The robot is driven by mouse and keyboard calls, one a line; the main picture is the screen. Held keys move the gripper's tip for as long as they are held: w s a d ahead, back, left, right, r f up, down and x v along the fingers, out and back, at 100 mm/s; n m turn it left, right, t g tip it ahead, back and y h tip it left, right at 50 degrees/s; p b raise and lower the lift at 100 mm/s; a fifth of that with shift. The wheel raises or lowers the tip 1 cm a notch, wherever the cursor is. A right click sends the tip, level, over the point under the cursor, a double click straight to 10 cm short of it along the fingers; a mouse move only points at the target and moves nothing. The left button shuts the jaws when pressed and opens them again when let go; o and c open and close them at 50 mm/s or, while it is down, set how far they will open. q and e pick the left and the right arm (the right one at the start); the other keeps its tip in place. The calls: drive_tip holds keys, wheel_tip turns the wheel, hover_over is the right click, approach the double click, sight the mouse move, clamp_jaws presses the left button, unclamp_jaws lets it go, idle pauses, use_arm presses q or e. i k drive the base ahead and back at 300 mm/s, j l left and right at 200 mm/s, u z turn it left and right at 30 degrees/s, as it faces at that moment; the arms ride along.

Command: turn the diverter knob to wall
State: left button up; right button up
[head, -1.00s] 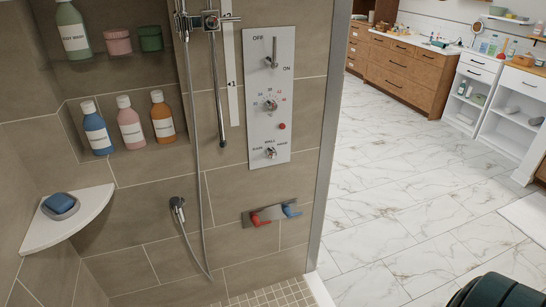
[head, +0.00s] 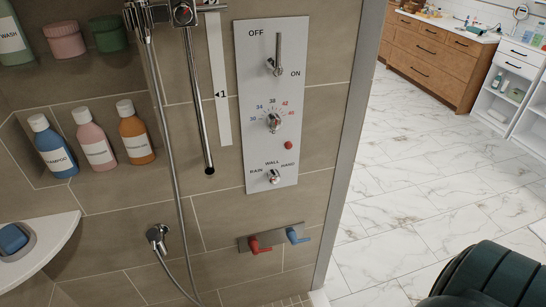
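The diverter knob (head: 273,177) is a small chrome knob at the bottom of a pale control panel (head: 258,143) on the tiled shower wall. The labels RAIN, WALL and HAND stand around it, with RAIN at left, WALL above and HAND at right. The knob is too small for me to tell which label it points to. Neither of my grippers is in view, and nothing touches the knob.
Above the knob are a red button (head: 288,145), a temperature dial (head: 274,123) and an OFF/ON lever (head: 277,58). A shower hose (head: 178,190) hangs left of the panel. Red (head: 259,246) and blue (head: 297,236) levers sit below. A dark green rounded shape (head: 485,275) fills the lower right.

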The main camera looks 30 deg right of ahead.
sight(274, 176)
drive_tip(key=i+l+u, duration=0.25)
drive_tip(key=l, duration=0.95)
drive_tip(key=l+u, duration=0.25)
drive_tip(key=l, duration=0.95)
drive_tip(key=k+l, duration=0.15)
drive_tip(key=l, duration=0.25)
drive_tip(key=k+l+u, duration=0.1)
drive_tip(key=l, duration=0.35)
drive_tip(key=k+l, duration=0.15)
drive_tip(key=l, duration=0.25)
drive_tip(key=u, duration=0.05)
